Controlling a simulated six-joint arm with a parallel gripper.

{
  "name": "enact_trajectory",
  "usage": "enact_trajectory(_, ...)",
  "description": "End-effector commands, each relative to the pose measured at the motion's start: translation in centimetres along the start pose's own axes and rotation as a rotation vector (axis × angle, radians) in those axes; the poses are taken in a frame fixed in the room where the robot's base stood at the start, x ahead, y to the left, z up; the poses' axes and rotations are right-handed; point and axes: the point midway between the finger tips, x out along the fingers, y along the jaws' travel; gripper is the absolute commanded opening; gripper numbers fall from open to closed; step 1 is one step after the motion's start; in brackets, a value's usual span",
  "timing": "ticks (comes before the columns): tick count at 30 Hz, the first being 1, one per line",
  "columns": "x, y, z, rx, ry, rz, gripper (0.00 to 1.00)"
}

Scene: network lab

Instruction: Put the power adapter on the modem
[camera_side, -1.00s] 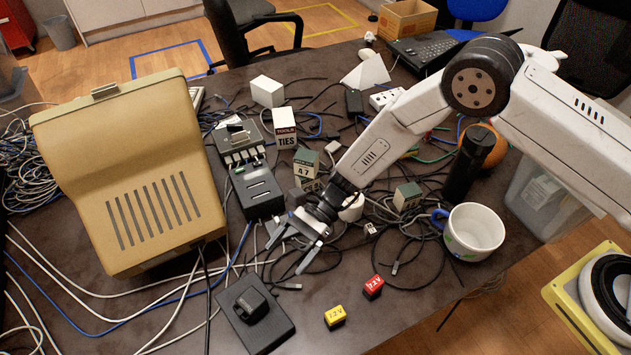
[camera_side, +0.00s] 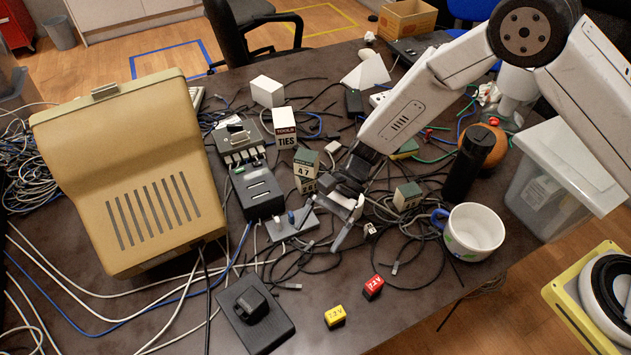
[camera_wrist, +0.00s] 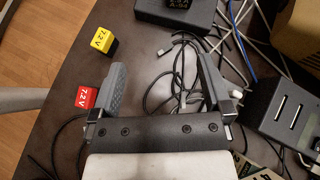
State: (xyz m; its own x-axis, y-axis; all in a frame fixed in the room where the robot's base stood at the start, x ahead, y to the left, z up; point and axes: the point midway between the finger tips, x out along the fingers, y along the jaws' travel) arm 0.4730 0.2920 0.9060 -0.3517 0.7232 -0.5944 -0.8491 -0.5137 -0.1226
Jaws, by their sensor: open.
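A small black block, which looks like the power adapter (camera_side: 251,306), sits on top of a flat black box, which looks like the modem (camera_side: 275,331), at the front of the table. Both show cut off at the top edge of the wrist view, adapter (camera_wrist: 180,8) and modem (camera_wrist: 148,12). My gripper (camera_side: 320,231) is open, over the cables behind and to the right of the modem, apart from it. In the wrist view my gripper (camera_wrist: 161,72) has nothing between its spread fingers but cables beyond them.
A yellow cube (camera_side: 335,317) and a red cube (camera_side: 373,287) stand right of the modem. A big beige case (camera_side: 130,180) stands left. A black box with slots (camera_side: 258,192), a mug (camera_side: 474,232) and a black cylinder (camera_side: 466,166) are around. Cables cover much of the table.

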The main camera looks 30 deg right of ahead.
Motion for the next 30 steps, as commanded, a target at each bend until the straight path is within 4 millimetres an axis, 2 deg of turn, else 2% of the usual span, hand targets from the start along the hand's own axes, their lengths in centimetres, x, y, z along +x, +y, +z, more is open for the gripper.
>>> enact_trajectory(1, -1.6, 0.6, 0.0, -0.037, 0.046, 0.01, 1.0)
enact_trajectory(3, -3.4, 1.6, -0.1, -0.089, 0.11, 0.03, 1.0)
enact_trajectory(15, -13.6, 8.4, -0.9, -0.4, 0.465, 0.164, 1.0)
enact_trajectory(24, -20.2, 13.9, -0.9, -0.646, 0.714, 0.287, 1.0)
enact_trajectory(30, -23.6, 17.4, -0.6, -0.811, 0.865, 0.379, 1.0)
